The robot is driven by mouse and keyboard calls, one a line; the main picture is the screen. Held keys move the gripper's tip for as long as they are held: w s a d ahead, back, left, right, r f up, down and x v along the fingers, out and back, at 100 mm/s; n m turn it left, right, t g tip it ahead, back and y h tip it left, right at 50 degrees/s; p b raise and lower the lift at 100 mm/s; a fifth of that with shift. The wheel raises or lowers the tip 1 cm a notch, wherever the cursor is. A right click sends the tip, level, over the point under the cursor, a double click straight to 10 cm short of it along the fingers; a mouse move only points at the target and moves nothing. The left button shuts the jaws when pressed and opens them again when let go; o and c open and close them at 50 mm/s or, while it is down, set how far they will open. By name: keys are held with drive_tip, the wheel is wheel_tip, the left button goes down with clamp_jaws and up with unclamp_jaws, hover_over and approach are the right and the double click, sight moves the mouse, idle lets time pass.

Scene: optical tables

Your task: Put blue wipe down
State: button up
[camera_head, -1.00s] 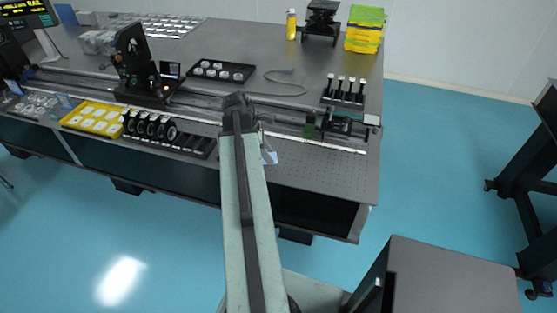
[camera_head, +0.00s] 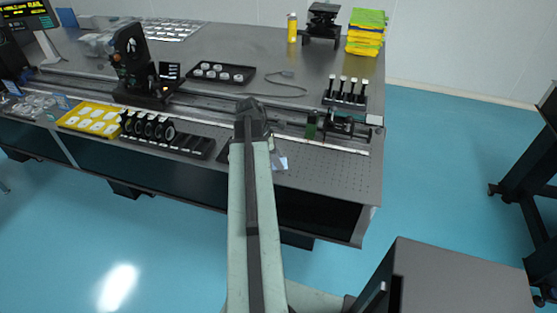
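A small pale blue-white piece (camera_head: 280,162), which may be the blue wipe, shows just right of my arm near the front edge of the optical table (camera_head: 330,180). Most of it is hidden behind the arm, and I cannot tell whether it is held or lies on the table. My arm reaches up from the bottom of the view over the table's front edge. My gripper is hidden behind the arm, so its fingers do not show. A stack of yellow, green and blue cloths (camera_head: 365,38) stands at the back right.
A black tray (camera_head: 220,74) and a post holder (camera_head: 345,92) stand behind. The perforated front right area (camera_head: 345,170) is mostly clear.

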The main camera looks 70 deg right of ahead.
drive_tip(key=o, duration=0.4)
drive_tip(key=shift+r+p, duration=0.35)
drive_tip(key=shift+p, duration=0.05)
drive_tip(key=p+v, duration=1)
drive_tip(key=v, duration=0.1)
drive_tip(key=shift+w+r+p, duration=0.2)
drive_tip(key=shift+r+p, duration=0.05)
drive_tip(key=shift+p, duration=0.1)
